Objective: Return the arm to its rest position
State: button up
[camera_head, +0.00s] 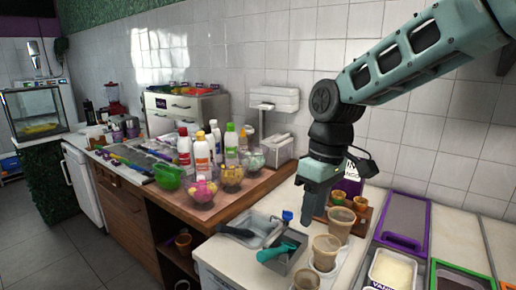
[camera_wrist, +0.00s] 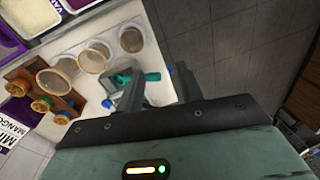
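My arm (camera_head: 420,55) reaches in from the upper right of the head view, and my gripper (camera_head: 313,205) points down over the white counter. In the wrist view my gripper (camera_wrist: 160,85) shows two dark fingers with a gap between them. It is open, and I see nothing held. Beneath and near it are a metal container (camera_head: 286,262) and a teal-handled scoop (camera_head: 278,250), which also shows in the wrist view (camera_wrist: 122,78). Brownish cups (camera_head: 328,252) stand just right of the gripper in the head view.
A wooden stand with small pots (camera_wrist: 45,92) and a purple mango carton (camera_wrist: 12,125) are close by. Bottles (camera_head: 202,150) and topping bowls (camera_head: 203,191) crowd the wooden counter at left. Purple-rimmed tubs (camera_head: 428,222) lie at right. Air above the counter's left is clear.

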jog(key=s+d+f, duration=0.1)
jog(key=s+f, duration=0.1)
jog(key=s, duration=0.9)
jog(key=s+d+f+m, duration=0.1)
jog(key=s+d+f, duration=0.1)
jog(key=s, duration=1)
jog(key=shift+f+m+t+h, duration=0.3)
jog(key=shift+f+t+h, duration=0.1)
jog(key=shift+f, duration=0.15)
